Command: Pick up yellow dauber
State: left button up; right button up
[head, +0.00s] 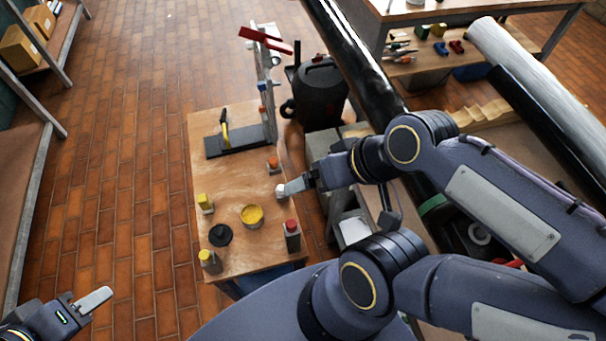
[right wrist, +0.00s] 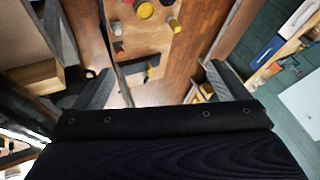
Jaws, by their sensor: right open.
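Two small yellow-topped pieces stand on the left side of the wooden table (head: 235,185). One yellow-topped piece (head: 204,201) is by the open yellow pot, the other (head: 209,258) near the front corner. I cannot tell which is the dauber. A yellow-topped piece (right wrist: 173,26) also shows in the right wrist view. My right gripper (head: 287,189) is over the table's right edge, apart from both. Its fingers are wide apart and empty in the right wrist view (right wrist: 161,72). My left gripper (head: 85,302) is at the lower left, off the table; its finger gap is unclear.
A yellow pot (head: 251,217), black disc (head: 220,236), red-topped piece (head: 292,236) and orange-topped piece (head: 272,165) share the table. A dark tray (head: 238,141) lies at the back. A black can (head: 320,92) stands behind. Brick floor left of the table is clear.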

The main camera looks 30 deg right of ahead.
aim_at(206, 206)
jog(key=z, duration=3.2)
jog(key=u, duration=3.2)
jog(key=k+j+z, duration=0.1)
jog(key=j+z, duration=0.2)
jog(key=k+j+z, duration=0.15)
jog(key=j+z, duration=0.15)
jog(key=k+j+z, duration=0.3)
jog(key=i+j+z, duration=0.1)
jog(key=j+z, duration=1.05)
jog(key=k+j+z, duration=0.1)
jog(key=j+z, duration=0.65)
jog(key=j, duration=0.15)
